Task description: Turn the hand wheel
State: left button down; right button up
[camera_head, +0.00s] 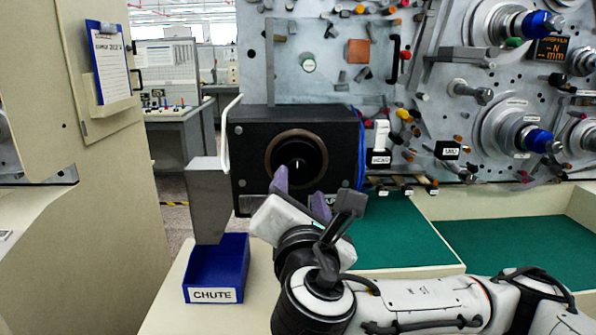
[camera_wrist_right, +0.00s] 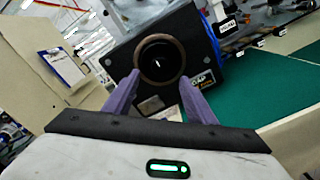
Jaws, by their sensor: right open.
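No part is plainly labelled as a hand wheel, so I cannot tell which one it is. A black box (camera_head: 255,130) stands mid-view with a round dark opening inside a bronze ring (camera_head: 270,157); the ring also shows in the right wrist view (camera_wrist_right: 142,50). My right gripper (camera_head: 300,192) is open and empty, with its purple fingers pointing at the box just below the ring. In the right wrist view, the two fingertips (camera_wrist_right: 158,76) are apart, one on each side of the ring's lower part. My left gripper is out of view.
A blue bin marked CHUTE (camera_head: 215,270) stands at the lower left under a grey metal chute (camera_head: 208,200). A panel with blue-capped spindles (camera_head: 538,140) stands at the right. Green mats (camera_head: 395,235) lie clear in front of it. A beige cabinet (camera_head: 100,215) is on the left.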

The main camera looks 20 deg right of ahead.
aim_at(298, 169)
jog(key=p+x, duration=0.1)
jog(key=x, duration=0.7)
jog(key=shift+w+d, duration=0.15)
jog(key=shift+w, duration=0.2)
jog(key=c, duration=1)
jog(key=shift+f, duration=0.1)
jog(key=shift+c, duration=0.2)
jog(key=shift+m, duration=0.3)
